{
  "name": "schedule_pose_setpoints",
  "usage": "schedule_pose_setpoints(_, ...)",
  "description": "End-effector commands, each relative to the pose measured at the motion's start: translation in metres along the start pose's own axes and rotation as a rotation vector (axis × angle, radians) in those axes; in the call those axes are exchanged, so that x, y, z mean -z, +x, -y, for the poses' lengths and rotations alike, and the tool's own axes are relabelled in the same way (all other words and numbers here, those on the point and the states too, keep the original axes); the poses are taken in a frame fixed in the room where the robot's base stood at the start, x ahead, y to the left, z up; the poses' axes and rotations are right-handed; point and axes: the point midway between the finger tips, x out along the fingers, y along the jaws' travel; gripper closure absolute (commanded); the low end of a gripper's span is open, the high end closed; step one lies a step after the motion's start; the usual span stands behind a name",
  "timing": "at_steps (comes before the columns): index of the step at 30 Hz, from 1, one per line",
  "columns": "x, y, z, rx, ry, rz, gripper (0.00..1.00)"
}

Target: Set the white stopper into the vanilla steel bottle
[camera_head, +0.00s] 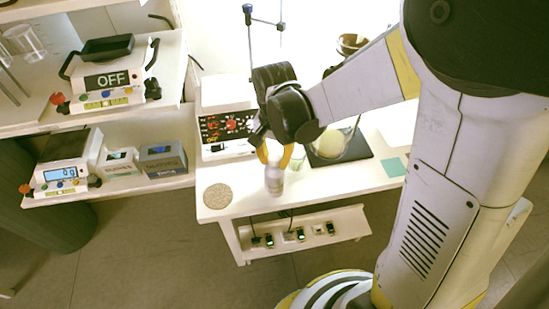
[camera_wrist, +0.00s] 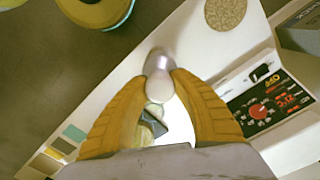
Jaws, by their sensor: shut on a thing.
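My gripper (camera_wrist: 161,80) shows two yellow fingers closed around a pale, rounded white piece, which looks like the white stopper (camera_wrist: 156,88). In the wrist view, a silvery-grey bottle (camera_wrist: 158,60) shows just beyond the fingertips, in line with the stopper. The head view shows my gripper (camera_head: 275,153) right above this pale metallic bottle (camera_head: 274,180), which stands upright near the table's front edge. The fingers hide the stopper in the head view. I cannot tell whether the stopper touches the bottle's mouth. No vanilla label is readable.
A round cork-like mat (camera_head: 217,196) lies left of the bottle. A round glass vessel (camera_head: 335,143) on a dark plate is to the right. Shelves with scales (camera_head: 62,170) are at the left.

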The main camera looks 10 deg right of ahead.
Motion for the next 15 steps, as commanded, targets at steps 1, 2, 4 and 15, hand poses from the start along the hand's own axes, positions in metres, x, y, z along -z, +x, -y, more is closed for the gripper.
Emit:
schedule_pose_setpoints(1,0.0,0.0023,0.0,0.0,0.0,0.0,0.99)
schedule_pose_setpoints(2,0.0,0.003,0.0,0.0,0.0,0.0,0.99)
schedule_pose_setpoints(4,0.0,0.0048,0.0,0.0,0.0,0.0,0.99)
schedule_pose_setpoints(15,0.0,0.0055,0.0,0.0,0.0,0.0,0.47)
